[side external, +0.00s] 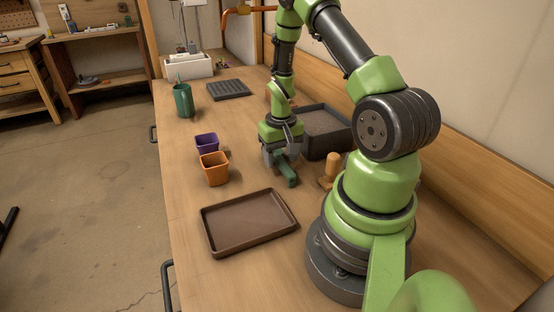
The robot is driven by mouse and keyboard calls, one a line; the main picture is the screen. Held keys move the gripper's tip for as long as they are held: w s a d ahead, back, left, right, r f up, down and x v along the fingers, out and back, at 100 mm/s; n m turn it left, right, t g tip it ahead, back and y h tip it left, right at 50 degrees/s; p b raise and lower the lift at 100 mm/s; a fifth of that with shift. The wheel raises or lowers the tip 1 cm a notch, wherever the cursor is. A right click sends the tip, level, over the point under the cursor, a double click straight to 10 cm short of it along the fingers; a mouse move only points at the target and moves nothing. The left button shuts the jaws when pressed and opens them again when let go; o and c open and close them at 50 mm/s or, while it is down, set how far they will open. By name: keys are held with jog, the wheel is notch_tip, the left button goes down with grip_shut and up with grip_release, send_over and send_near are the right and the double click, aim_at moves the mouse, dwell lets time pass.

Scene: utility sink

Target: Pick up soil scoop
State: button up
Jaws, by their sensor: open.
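A dark green object (288,177), which looks like the soil scoop, lies on the wooden bench in the middle of the side external view. Only part of it shows. My gripper (281,161) points down right over it and hides its far part. The grey fingers are apart, one on each side of the green object. I cannot tell whether they touch it.
An orange pot (214,170) and a purple pot (206,143) stand left of my gripper. A wooden-handled tool (330,172) stands to the right, and a dark soil bin (343,144) behind it. A brown tray (207,236) lies in front. A green mug (183,101) is farther back.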

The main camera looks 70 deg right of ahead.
aim_at(280, 159)
jog(key=shift+f, duration=0.7)
jog(key=c, duration=1)
jog(key=shift+r, duration=0.1)
notch_tip(280, 159, up, 10)
jog(key=shift+f, duration=0.1)
